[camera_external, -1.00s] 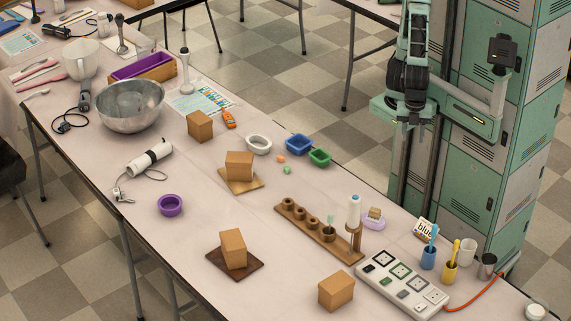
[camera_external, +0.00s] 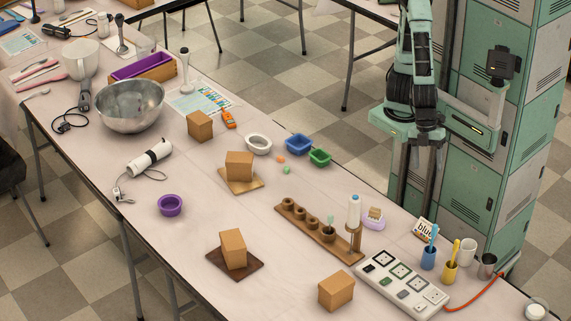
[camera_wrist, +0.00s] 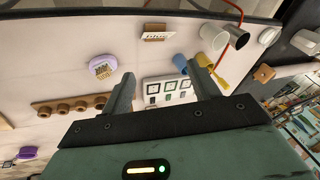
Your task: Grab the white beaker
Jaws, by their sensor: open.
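A white cup-like beaker (camera_external: 468,250) stands upright at the right end of the table, between the yellow cup and a dark metal cup. It also shows in the wrist view (camera_wrist: 212,37), above and right of my fingertips, beside the dark cup. A larger white jug (camera_external: 80,60) stands at the far left end of the table. My gripper (camera_external: 420,148) hangs in the air near the green lockers, beyond the table's back edge and well above the tabletop. In the wrist view my gripper (camera_wrist: 162,74) has its two fingers wide apart with nothing between them.
A blue cup (camera_external: 428,258) and a yellow cup (camera_external: 450,271), both holding brushes, stand close to the white beaker. The metal cup (camera_external: 487,266) is on its right. A power strip (camera_external: 403,283) with an orange cord lies in front. Green lockers (camera_external: 525,150) rise behind.

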